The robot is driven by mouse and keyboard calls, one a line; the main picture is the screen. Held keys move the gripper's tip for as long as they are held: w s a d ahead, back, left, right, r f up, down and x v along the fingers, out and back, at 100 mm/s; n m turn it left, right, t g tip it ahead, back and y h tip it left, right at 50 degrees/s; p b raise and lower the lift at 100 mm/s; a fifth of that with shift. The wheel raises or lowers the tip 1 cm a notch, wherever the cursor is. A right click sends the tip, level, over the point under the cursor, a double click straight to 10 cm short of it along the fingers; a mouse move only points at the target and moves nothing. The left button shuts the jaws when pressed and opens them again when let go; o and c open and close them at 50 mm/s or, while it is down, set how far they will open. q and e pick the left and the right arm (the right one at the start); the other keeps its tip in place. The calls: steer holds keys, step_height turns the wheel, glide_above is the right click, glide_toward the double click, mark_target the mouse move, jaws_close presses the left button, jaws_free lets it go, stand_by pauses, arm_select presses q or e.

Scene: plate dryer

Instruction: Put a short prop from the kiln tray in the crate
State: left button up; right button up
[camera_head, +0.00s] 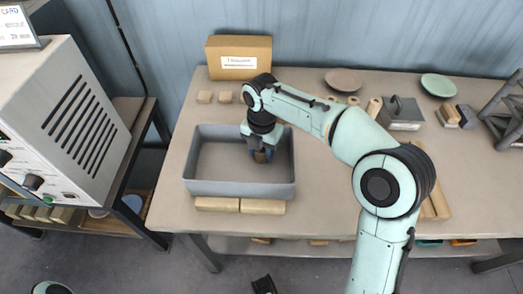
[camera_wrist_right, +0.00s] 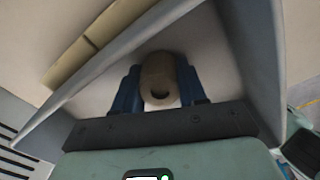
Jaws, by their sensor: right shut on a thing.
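The crate (camera_head: 190,187) is an open grey bin at the left of the table. My right gripper (camera_head: 262,155) reaches down inside it, near its right wall, and is shut on a short prop. Whether the prop touches the crate floor I cannot tell. Several tan cylinders (camera_head: 374,106) stand beyond my right arm. A tan tray-like board (camera_head: 438,203) is partly hidden behind my right arm.
Two tan blocks (camera_head: 262,207) lie along the crate's front. A cardboard box (camera_head: 238,57) and small blocks (camera_head: 204,97) stand behind it. A grey metal box (camera_head: 402,112) and plates (camera_head: 343,80) are at the back. Bare tabletop (camera_head: 320,190) lies right of the crate.

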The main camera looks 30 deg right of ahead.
steer(key=o, duration=1.1)
steer(key=shift+f, duration=0.1)
step_height(320, 180, up, 11)
steer(key=p, duration=0.3)
steer(key=shift+r, duration=0.7)
